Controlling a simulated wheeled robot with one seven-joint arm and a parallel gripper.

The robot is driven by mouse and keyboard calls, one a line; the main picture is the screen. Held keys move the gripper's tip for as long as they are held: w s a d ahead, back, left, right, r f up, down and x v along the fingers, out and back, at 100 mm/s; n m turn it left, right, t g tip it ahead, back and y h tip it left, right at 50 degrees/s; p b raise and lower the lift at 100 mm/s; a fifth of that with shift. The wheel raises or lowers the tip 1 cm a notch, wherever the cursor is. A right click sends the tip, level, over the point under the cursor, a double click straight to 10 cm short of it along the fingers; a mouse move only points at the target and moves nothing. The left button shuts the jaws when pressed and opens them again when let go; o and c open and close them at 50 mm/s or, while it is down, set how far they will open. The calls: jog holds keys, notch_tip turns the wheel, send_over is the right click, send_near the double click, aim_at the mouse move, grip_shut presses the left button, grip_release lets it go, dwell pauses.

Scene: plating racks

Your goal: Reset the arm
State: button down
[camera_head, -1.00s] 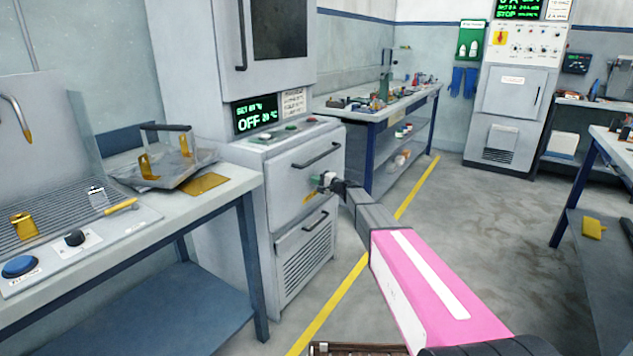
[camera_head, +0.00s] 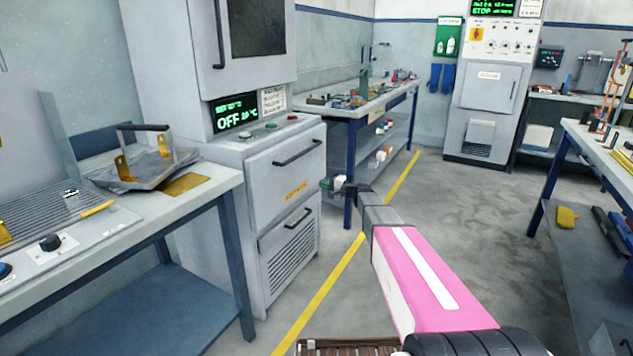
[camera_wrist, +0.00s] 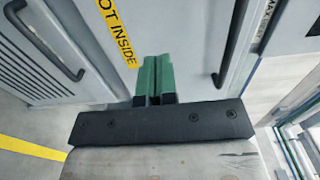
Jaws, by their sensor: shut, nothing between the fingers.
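My arm reaches forward from the lower right in the head view, its pink link (camera_head: 430,280) in front. My gripper (camera_head: 333,185) is at its far end, small in that view, in front of the right edge of the grey oven's lower front. In the wrist view my gripper (camera_wrist: 156,78) shows green fingers side by side, shut and empty. Beyond them is the grey oven front with a yellow "HOT INSIDE" label (camera_wrist: 117,30) and dark handles. The fingers appear apart from the oven front.
The grey oven (camera_head: 275,165) stands left of my arm, its display reading OFF. A bench (camera_head: 215,205) with a metal tray (camera_head: 145,172) is at the left. Another bench (camera_head: 350,112) stands behind. A bench (camera_head: 600,150) is at the right. Open floor lies between.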

jog(key=s+d+f+n+g+h, duration=0.2)
jog(key=s+f+g+h, duration=0.3)
jog(key=s, duration=0.6)
jog(key=s+d+f+n+g+h, duration=0.15)
jog(key=s+f, duration=0.45)
jog(key=s, duration=0.6)
jog(key=s+d+f+n+g+h, duration=0.2)
jog(key=s+d+h, duration=0.7)
jog(key=s, duration=0.7)
jog(key=shift+d+f, duration=0.7)
jog(key=shift+d, duration=0.5)
jog(key=shift+n+g, duration=0.25)
